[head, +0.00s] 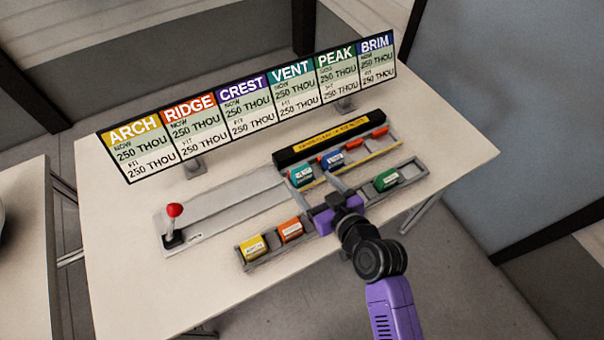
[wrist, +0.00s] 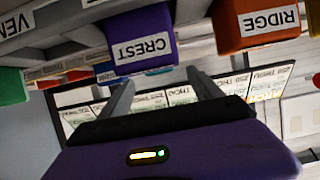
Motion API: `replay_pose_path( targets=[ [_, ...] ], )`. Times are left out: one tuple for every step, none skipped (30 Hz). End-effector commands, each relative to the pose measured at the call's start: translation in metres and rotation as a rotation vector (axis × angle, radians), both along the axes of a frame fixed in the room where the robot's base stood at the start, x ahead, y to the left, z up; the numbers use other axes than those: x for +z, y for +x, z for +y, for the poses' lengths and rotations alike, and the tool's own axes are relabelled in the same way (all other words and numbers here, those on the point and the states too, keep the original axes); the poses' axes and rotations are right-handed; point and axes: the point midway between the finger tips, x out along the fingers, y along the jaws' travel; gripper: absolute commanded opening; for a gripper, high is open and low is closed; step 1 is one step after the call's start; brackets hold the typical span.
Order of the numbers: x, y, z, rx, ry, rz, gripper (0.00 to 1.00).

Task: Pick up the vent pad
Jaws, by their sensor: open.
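The vent pad (head: 302,176) appears to be the teal block, matching the teal VENT heading on the sign. It sits in the rear tray, left of a blue pad (head: 332,160). My gripper (head: 335,208) is over the front tray, nearer to me than the teal pad and apart from it. In the wrist view, which is upside down, my open gripper (wrist: 160,92) has its two fingers apart with nothing between them. A purple CREST pad (wrist: 142,42) lies just beyond the fingertips. A partly cut-off label starting VEN (wrist: 15,23) marks grey tray structure at upper left.
The front tray (head: 270,259) holds yellow (head: 252,247), orange (head: 290,229) and green (head: 386,178) pads. The orange RIDGE pad also shows in the wrist view (wrist: 255,24). A black bar (head: 320,142), a sign board (head: 245,115) and a red-knobbed lever (head: 174,212) stand on the table.

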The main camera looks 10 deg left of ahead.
Motion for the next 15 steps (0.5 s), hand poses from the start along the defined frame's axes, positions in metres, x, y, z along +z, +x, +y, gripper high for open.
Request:
replay_pose_path(
  targets=[
    [-0.001, 0.004, 0.003, 0.001, 0.000, 0.000, 0.75],
    [-0.002, 0.006, 0.004, 0.000, 0.000, 0.000, 0.75],
    [-0.003, 0.008, 0.005, 0.000, 0.000, 0.000, 0.75],
    [-0.004, 0.010, 0.006, -0.001, 0.000, -0.001, 0.75],
    [-0.005, 0.011, 0.007, 0.000, 0.000, 0.000, 0.75],
    [-0.007, 0.014, 0.009, 0.000, 0.000, 0.001, 0.75],
    [-0.008, 0.016, 0.011, 0.000, 0.001, 0.001, 0.75],
    [-0.010, 0.019, 0.012, 0.000, 0.001, 0.001, 0.75],
    [-0.013, 0.023, 0.015, 0.001, 0.001, 0.001, 0.75],
    [-0.015, 0.026, 0.017, 0.001, 0.001, 0.001, 0.75],
    [-0.017, 0.029, 0.018, 0.000, 0.001, 0.001, 0.75],
    [-0.019, 0.032, 0.021, 0.000, 0.000, 0.000, 0.75],
    [-0.021, 0.035, 0.022, 0.000, 0.000, 0.000, 0.75],
    [-0.022, 0.038, 0.024, 0.000, 0.001, -0.001, 0.75],
    [-0.023, 0.041, 0.026, -0.001, 0.000, -0.001, 0.75]
  ],
)
